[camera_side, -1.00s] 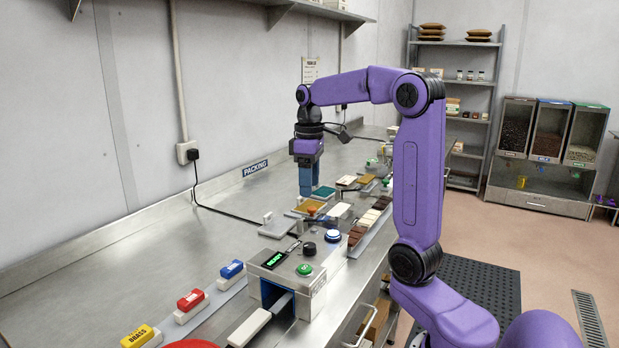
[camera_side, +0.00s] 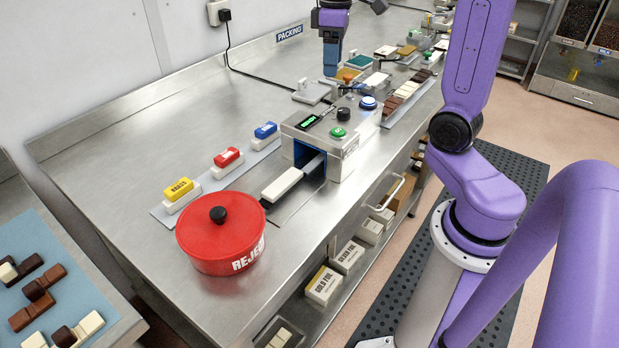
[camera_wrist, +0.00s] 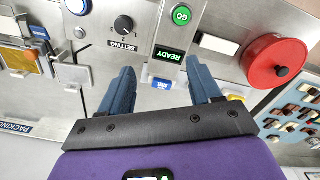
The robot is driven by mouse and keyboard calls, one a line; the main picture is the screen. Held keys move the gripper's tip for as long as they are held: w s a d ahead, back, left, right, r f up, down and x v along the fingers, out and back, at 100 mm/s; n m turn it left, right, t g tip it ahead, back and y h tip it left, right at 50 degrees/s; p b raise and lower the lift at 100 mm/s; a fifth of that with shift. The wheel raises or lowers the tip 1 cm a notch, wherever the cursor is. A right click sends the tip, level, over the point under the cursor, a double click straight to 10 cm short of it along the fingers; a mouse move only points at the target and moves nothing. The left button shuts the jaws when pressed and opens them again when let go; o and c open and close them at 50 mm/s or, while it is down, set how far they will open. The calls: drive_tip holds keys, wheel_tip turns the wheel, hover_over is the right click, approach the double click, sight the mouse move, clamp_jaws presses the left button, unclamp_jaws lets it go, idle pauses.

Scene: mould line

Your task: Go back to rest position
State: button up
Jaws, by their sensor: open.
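My gripper (camera_side: 332,70) hangs pointing down above the steel counter, near the far end of the grey machine (camera_side: 332,140). In the wrist view my gripper (camera_wrist: 163,82) has its two blue fingers wide apart, with nothing between them. The machine's display (camera_wrist: 168,54) reads READY and stands beyond the fingers, beside the green GO button (camera_wrist: 181,15). The upper part of my gripper and the wrist are cut off by the top edge of the side view.
A red REJECT pot (camera_side: 220,245) stands at the counter's near end. Yellow, red (camera_side: 227,157) and blue labelled blocks line up beside the machine. A white bar (camera_side: 282,184) sits before its opening. Trays of bars (camera_side: 410,95) lie beyond.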

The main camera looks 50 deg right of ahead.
drive_tip(key=s+a+f+n, duration=0.3)
drive_tip(key=s+a+f, duration=0.2)
drive_tip(key=s, duration=0.6)
drive_tip(key=s+a+f+n, duration=0.4)
drive_tip(key=s+a+f, duration=0.1)
drive_tip(key=s+a, duration=0.5)
drive_tip(key=shift+s+a+n, duration=0.15)
drive_tip(key=shift+s+n, duration=0.15)
drive_tip(key=shift+s, duration=0.4)
